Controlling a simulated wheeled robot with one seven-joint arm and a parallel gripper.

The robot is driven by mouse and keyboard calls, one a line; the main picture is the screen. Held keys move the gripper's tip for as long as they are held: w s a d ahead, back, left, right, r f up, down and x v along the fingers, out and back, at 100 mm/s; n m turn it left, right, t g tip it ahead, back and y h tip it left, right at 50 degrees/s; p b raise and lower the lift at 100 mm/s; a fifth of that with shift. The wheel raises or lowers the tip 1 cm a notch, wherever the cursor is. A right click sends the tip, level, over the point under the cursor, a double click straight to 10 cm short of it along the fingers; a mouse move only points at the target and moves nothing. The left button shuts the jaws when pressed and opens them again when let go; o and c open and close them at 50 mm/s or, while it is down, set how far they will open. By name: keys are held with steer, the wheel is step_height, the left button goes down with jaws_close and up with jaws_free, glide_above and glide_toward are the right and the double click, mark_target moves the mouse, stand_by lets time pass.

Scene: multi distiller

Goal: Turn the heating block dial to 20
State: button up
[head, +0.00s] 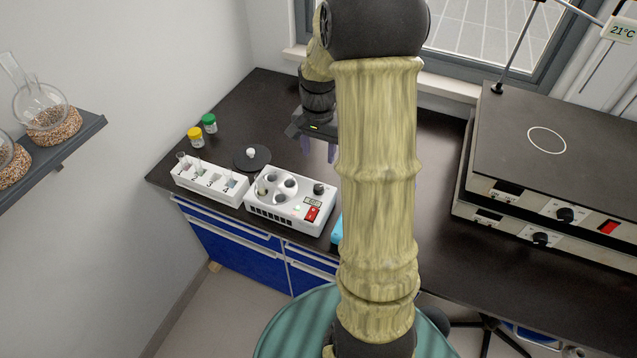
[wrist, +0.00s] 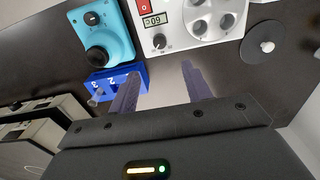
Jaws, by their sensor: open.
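The heating block (head: 266,214) is a white box on the dark bench, with round wells on top, a red switch and a small display. Its black dial (head: 319,188) sits at the back right corner of its top. In the wrist view, the block's dial (wrist: 159,41) is beside the display (wrist: 157,20), whose digits look like 09 in this turned view, or 60 the other way up. My gripper (head: 318,152) is open and empty, above the bench behind the block. The wrist view shows its fingers (wrist: 161,69) apart, pointing towards the dial side, not around the dial.
A white tube rack (head: 212,190) stands left of the block, with a black disc (head: 252,158) behind. A blue device (wrist: 118,35) and a blue numbered rack (wrist: 105,84) are close by. Stacked hotplates (head: 575,140) fill the right side. Two capped jars stand at the back left.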

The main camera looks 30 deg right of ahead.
mark_target(319, 187)
step_height(319, 187, down, 13)
steer(key=shift+p, duration=0.3)
steer(key=c, duration=1)
